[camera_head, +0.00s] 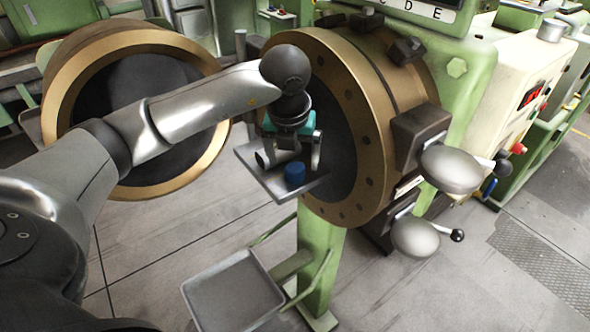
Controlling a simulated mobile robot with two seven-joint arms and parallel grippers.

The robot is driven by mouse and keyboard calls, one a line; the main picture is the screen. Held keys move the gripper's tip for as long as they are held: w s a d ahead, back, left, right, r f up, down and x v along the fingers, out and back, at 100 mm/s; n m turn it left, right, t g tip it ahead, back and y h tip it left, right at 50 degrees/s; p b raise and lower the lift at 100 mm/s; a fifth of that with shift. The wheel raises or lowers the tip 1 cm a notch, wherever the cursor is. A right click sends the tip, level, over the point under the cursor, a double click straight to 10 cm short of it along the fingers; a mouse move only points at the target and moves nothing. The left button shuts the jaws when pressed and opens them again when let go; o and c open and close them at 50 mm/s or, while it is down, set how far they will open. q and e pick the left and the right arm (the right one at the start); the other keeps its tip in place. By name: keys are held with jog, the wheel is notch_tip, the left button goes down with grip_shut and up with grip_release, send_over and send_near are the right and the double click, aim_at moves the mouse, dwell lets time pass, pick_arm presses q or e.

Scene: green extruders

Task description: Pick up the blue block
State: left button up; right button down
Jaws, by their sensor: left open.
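The blue block (295,173) is small and stands on a grey metal shelf (272,187) in front of the extruder's round opening. My left gripper (294,163) hangs over the shelf, pointing down, with its fingers apart. The block shows just below the gripper, close to the fingers. I cannot tell whether a finger touches it. A pale cylindrical thing (265,158) lies on the shelf to the left of the block, partly behind the gripper. My right gripper is not in view.
The extruder's gold-rimmed flange (383,157) stands close to the right of the gripper. A round gold-rimmed door (190,160) is at the left, behind my arm. Rounded metal parts (450,168) stick out at the right. An empty grey tray (232,290) sits lower down.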

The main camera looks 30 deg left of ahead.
aim_at(295, 168)
pick_arm(q)
jog(key=p+x, duration=0.1)
jog(key=x, duration=0.3)
jog(key=shift+w+f, duration=0.15)
jog(key=shift+c, duration=0.2)
jog(key=c, duration=1.4)
